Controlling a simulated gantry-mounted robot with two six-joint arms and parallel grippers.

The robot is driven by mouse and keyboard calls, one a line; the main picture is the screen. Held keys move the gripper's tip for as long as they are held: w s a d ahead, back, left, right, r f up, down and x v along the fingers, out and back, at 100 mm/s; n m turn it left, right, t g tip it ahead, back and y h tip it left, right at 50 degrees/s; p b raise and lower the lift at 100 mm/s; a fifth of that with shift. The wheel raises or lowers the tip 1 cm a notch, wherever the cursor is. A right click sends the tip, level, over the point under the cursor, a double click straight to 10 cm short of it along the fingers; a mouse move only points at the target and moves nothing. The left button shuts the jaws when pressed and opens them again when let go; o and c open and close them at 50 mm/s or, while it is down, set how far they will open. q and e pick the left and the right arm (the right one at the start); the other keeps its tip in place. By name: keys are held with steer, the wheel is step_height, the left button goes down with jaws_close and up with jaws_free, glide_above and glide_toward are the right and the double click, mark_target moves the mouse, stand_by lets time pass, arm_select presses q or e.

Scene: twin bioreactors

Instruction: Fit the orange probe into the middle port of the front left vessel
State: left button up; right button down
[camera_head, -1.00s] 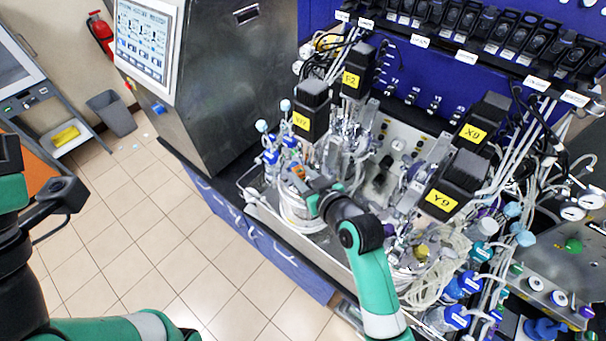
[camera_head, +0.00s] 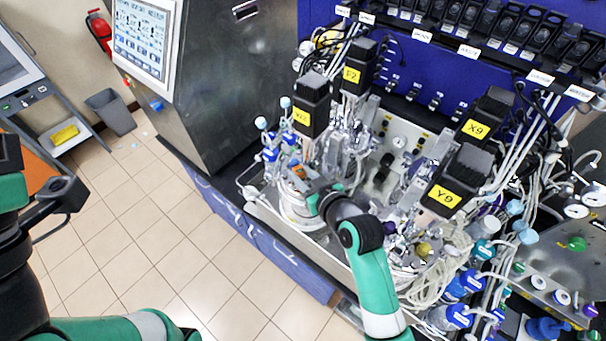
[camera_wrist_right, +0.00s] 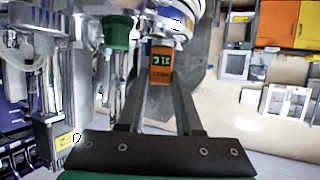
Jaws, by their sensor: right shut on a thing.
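The orange probe (camera_head: 299,171) is small in the head view, over the head plate of the front left vessel (camera_head: 296,208). In the right wrist view the probe's orange block (camera_wrist_right: 161,66), with green marks, sits between the two finger ends. My right gripper (camera_head: 305,182) is shut on it; it also shows in the right wrist view (camera_wrist_right: 160,85). The fingers and nearby fittings hide the probe's lower end and the middle port, so I cannot tell whether the tip is in the port. My left gripper (camera_head: 62,194) is at the left edge, far from the vessels.
A black motor (camera_head: 312,103) with a yellow label rises behind the probe. Blue-capped tubes (camera_head: 270,155) stand close on its left. Other vessels, motors and hoses (camera_head: 440,265) crowd the right. The tiled floor (camera_head: 150,235) at left front is clear.

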steer(key=shift+f, duration=0.3)
steer(key=c, duration=0.5)
jaws_free()
steer(key=shift+s+d+r, duration=0.3)
steer(key=shift+s, duration=0.1)
steer(key=p+v, duration=0.7)
steer(key=v, duration=0.3)
steer(key=shift+s+p, duration=0.3)
steer(key=shift+r, duration=0.15)
